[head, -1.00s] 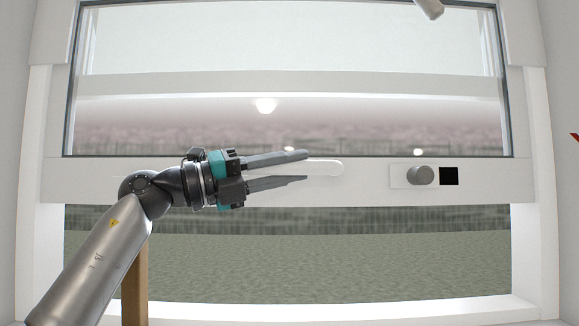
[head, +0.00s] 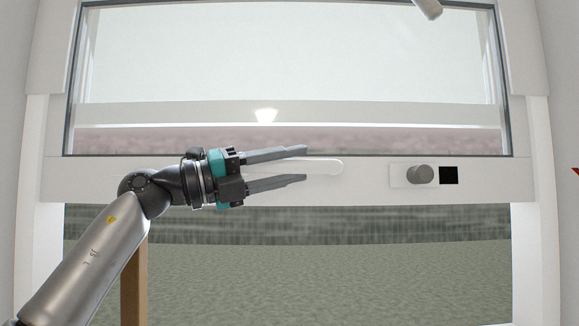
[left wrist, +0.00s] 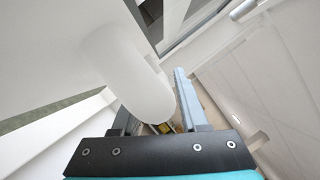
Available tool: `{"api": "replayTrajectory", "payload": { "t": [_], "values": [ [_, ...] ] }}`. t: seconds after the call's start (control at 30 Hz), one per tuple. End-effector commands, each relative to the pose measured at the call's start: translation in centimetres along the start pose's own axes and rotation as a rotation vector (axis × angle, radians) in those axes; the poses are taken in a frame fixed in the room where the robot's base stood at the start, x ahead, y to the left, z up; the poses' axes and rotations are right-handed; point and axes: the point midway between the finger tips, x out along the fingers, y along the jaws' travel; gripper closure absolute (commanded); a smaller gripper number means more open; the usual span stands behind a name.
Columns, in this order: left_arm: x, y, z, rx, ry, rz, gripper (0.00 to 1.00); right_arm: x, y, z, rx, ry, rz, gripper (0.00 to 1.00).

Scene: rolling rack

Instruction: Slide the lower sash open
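The lower sash (head: 230,195) is raised, with a wide open gap beneath its white bottom rail in the head view. A white rounded bar handle (head: 328,167) is on the rail. My left gripper (head: 304,165) reaches in from the left, with one finger above the handle and one below. In the left wrist view the handle (left wrist: 145,75) fills the space between the fingers (left wrist: 155,108), so the gripper looks shut on it. The exact contact faces are hidden. My right gripper is not in view.
A grey round knob (head: 420,174) on a white plate and a black square (head: 449,175) are on the rail, right of the handle. White frame jambs (head: 535,240) stand at both sides. A brown post (head: 133,285) shows below the rail at left.

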Motion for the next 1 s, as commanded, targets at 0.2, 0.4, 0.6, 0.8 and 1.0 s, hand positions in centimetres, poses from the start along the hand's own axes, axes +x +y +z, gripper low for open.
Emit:
{"api": "replayTrajectory", "payload": {
  "t": [0.2,0.4,0.6,0.8,1.0],
  "values": [
    [0.0,0.1,-0.1,-0.002,0.002,0.002,0.41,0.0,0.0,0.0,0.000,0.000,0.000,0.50],
    [-0.2,0.2,-0.1,-0.002,0.003,0.003,0.41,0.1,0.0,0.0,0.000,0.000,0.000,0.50],
    [-2.6,0.4,-0.1,0.001,0.000,0.004,0.41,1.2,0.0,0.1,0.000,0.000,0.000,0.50],
    [-7.5,0.0,0.1,0.002,-0.002,0.005,0.41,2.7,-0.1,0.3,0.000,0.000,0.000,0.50],
    [-12.1,-1.1,0.7,0.001,-0.002,0.004,0.41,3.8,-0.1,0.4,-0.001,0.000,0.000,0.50]
  ]
}}
